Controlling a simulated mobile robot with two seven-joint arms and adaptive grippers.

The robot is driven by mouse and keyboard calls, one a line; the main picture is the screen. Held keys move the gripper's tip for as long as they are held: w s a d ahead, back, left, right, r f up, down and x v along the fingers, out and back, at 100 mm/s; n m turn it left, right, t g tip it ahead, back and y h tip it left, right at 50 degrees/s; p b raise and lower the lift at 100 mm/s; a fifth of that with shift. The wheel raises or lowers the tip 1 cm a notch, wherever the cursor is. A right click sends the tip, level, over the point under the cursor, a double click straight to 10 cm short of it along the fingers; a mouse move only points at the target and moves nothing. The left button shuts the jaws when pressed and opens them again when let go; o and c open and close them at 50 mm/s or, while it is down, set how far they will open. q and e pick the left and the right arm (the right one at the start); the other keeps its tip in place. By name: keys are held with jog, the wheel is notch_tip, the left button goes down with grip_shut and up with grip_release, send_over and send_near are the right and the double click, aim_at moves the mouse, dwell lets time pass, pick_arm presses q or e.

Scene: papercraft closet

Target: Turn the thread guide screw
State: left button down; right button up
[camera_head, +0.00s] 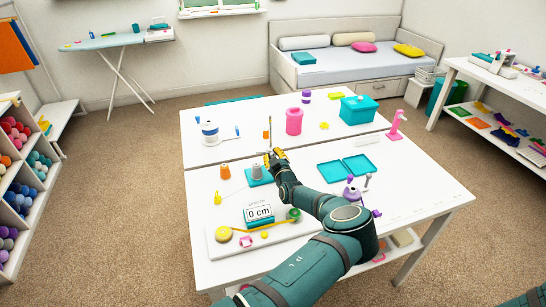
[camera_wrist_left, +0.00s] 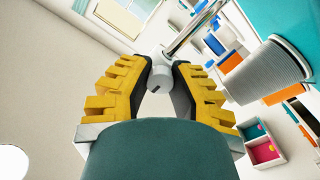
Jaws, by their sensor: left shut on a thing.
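The thread guide screw (camera_wrist_left: 162,76) shows in the wrist view as a small pale knob at the end of a shiny metal rod (camera_wrist_left: 195,32). My left gripper (camera_head: 273,155) is shut on it, with a yellow-padded finger on either side. In the head view the thin upright rod (camera_head: 269,128) rises just behind the gripper. The teal base (camera_head: 256,181) and a grey thread spool (camera_head: 257,171) are just left of the gripper. The spool also shows at the right of the wrist view (camera_wrist_left: 272,72). In the head view the fingers and wrist hide the screw. My right gripper is not seen.
An orange spool (camera_head: 225,172) stands left of the base. A length display (camera_head: 260,213) and measuring tape board lie in front. A pink cylinder (camera_head: 294,121) and teal box (camera_head: 357,110) stand farther back.

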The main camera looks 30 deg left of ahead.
aim_at(274, 153)
pick_arm(q)
jog(key=shift+w+d+f, duration=0.1)
jog(key=shift+d, duration=0.1)
dwell(0.3)
jog(key=c, duration=0.8)
grip_release()
jog(key=shift+w, duration=0.1)
jog(key=shift+a, duration=0.1)
notch_tip(274, 153, up, 10)
